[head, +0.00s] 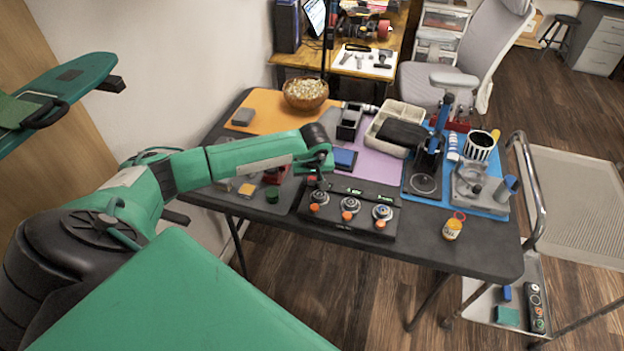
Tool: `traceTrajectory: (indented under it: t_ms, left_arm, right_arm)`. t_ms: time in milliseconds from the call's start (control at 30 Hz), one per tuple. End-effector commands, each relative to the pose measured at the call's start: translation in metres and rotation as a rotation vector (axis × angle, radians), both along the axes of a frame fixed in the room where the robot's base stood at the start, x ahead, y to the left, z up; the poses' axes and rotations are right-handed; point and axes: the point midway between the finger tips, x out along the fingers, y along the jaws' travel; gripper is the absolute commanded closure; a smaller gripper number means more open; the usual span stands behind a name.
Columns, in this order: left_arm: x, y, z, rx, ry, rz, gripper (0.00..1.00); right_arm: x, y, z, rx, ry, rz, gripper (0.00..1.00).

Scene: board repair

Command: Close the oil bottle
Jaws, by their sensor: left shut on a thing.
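A small yellow bottle (452,229) with a pale label stands near the front right edge of the dark table. It looks like the oil bottle. A red ring-like part shows at its top; I cannot tell whether this is a cap or an open neck. My left gripper (319,181) is over the table, just behind the black panel with dials, well to the left of the bottle and apart from it. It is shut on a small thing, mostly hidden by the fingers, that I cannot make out. My right gripper is not in view.
The black dial panel (347,213) lies between my left gripper and the bottle. A blue mat (487,205) with a grey fixture (470,187) and a striped cup (480,145) is behind the bottle. A wooden bowl (306,94) stands at the back. Bare table surrounds the bottle.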

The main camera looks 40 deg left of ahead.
Motion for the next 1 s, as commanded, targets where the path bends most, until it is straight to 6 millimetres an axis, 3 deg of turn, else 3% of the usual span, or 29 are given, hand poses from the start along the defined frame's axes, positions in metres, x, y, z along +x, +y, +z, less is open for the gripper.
traceTrajectory:
  t_ms: [167,367,567,800,1000]
  left_arm:
    - [0.001,0.0,0.006,0.0,-0.001,0.0,0.99]
    - [0.001,0.001,0.031,0.001,-0.004,0.0,0.99]
    - [0.001,0.001,0.074,0.002,-0.005,0.0,0.99]
    - [0.002,0.0,0.14,0.0,-0.006,0.0,0.99]
    - [0.001,0.0,0.18,0.0,-0.004,0.0,0.99]
  right_arm:
    - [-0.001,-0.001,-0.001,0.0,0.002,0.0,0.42]
    - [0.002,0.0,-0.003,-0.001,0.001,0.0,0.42]
    - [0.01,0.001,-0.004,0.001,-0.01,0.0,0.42]
    - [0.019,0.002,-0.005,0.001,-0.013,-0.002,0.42]
    - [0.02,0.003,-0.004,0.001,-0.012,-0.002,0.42]
